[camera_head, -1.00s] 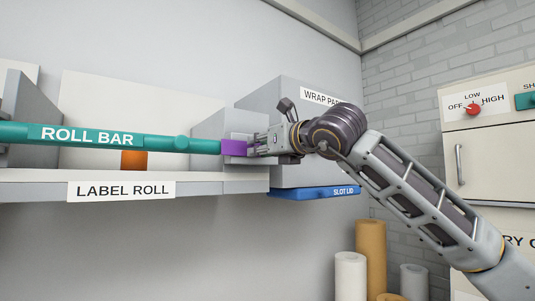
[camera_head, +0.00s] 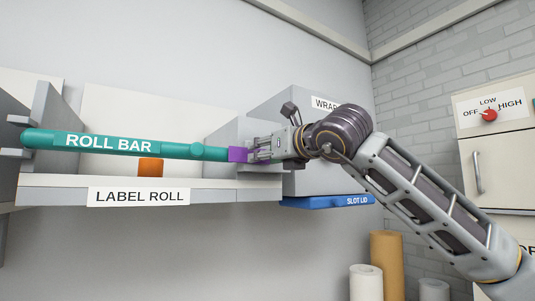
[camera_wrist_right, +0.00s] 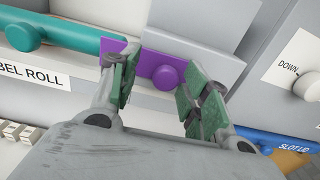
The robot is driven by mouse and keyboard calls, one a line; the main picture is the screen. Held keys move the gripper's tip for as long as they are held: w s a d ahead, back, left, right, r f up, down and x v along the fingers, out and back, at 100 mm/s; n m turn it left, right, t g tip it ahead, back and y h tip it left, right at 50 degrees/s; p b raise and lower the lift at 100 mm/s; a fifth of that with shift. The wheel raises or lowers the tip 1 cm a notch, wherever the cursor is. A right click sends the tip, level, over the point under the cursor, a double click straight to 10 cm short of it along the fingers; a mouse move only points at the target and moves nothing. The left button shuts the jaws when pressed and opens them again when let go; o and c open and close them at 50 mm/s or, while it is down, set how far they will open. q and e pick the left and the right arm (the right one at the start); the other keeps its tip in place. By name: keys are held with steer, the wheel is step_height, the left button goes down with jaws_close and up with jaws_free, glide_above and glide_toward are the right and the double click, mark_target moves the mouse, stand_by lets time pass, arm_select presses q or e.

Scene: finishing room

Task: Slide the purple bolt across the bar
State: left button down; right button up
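The purple bolt (camera_head: 238,154) is a flat plate with a round purple knob, at the right end of the teal roll bar (camera_head: 175,149). In the right wrist view the bolt's plate (camera_wrist_right: 135,62) meets the right end of the bar (camera_wrist_right: 65,35). My right gripper (camera_head: 258,150) is at the bolt from the right. In the wrist view its green-padded fingers (camera_wrist_right: 160,88) are apart, one on each side of the knob. The right finger is close to the knob; I cannot tell if it touches. A gap shows by the left finger. My left gripper is not in view.
A shelf edge labelled LABEL ROLL (camera_head: 139,197) runs below the bar, with an orange roll (camera_head: 150,167) behind the bar. A blue slot lid (camera_head: 325,202) is below right of the gripper. Upright rolls (camera_head: 385,262) and a cabinet (camera_head: 495,148) are at the right.

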steer(key=v, duration=1.2)
stand_by(0.5)
steer(key=shift+f, duration=0.15)
stand_by(0.3)
